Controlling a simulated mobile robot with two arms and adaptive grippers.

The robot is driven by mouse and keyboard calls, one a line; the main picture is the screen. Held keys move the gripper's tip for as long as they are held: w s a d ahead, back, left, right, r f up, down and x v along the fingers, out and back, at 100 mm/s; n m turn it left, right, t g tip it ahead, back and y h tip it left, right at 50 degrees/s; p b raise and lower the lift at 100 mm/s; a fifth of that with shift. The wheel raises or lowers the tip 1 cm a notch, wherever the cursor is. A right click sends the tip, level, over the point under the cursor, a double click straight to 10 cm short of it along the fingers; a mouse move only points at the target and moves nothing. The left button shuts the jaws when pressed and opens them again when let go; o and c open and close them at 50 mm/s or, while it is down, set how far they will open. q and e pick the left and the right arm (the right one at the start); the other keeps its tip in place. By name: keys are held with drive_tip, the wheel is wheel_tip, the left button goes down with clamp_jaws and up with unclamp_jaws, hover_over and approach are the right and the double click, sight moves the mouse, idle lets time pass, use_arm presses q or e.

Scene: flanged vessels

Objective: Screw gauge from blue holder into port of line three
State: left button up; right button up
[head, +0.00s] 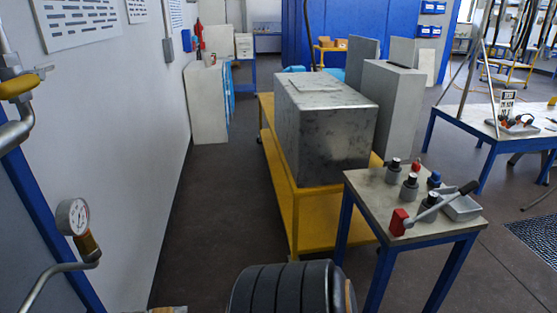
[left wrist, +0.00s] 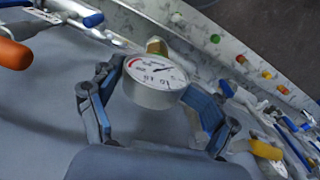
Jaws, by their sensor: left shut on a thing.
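In the left wrist view my left gripper (left wrist: 158,90) is shut on a round white-faced gauge (left wrist: 150,82), with one blue-padded finger at each side. The dial faces the wrist camera. Its brass fitting (left wrist: 157,46) points up and away from the gripper, with nothing seen joined to it. In the head view another gauge (head: 72,216) sits on a brass fitting on a bent grey pipe (head: 52,274) at the left. A small blue piece (head: 434,180) stands on the small table; I cannot tell if it is the blue holder. The port of line three cannot be made out.
A yellow cart (head: 265,140) carries a metal box (head: 325,120). The floor between wall and cart is clear. In the left wrist view an orange handle (left wrist: 14,54) shows at the left.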

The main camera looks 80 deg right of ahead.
use_arm(q)
drive_tip(key=shift+w+d, duration=0.1)
drive_tip(key=c, duration=0.3)
drive_tip(key=o, duration=1.1)
drive_tip(key=shift+r, duration=0.1)
drive_tip(key=shift+o, duration=0.2)
drive_tip(key=shift+w+d, duration=0.25)
drive_tip(key=shift+d, duration=0.05)
drive_tip(key=shift+a, duration=0.1)
drive_tip(key=shift+s+a, duration=0.15)
wheel_tip(320, 180, up, 12)
drive_tip(key=shift+f, duration=0.1)
